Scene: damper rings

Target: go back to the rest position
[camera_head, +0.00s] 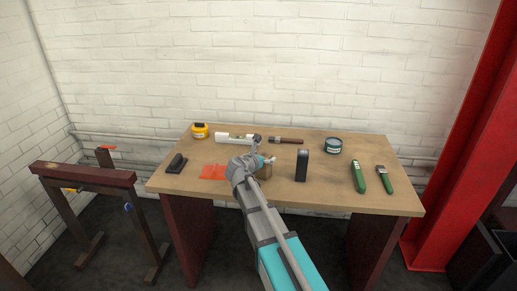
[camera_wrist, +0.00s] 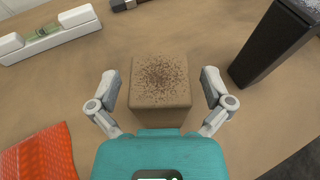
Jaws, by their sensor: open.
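My gripper (camera_wrist: 160,86) is open in the wrist view, with one finger on each side of a brown block (camera_wrist: 161,82). The block has a dark speckled top, and there are visible gaps between it and both fingers. In the head view my gripper (camera_head: 262,158) is over the middle of the workbench (camera_head: 330,198), and the block (camera_head: 266,172) shows partly behind it. Nothing is held between the fingers. Whether the fingertips reach below the block's top is hard to tell.
A tall black box (camera_head: 302,166) stands close right of the block. An orange-red sheet (camera_head: 214,172) lies to the left. A white spirit level (camera_head: 231,138) lies behind. A tin (camera_head: 333,145) and two green-handled tools (camera_head: 358,176) are farther right. A sawhorse (camera_head: 83,175) stands left of the bench.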

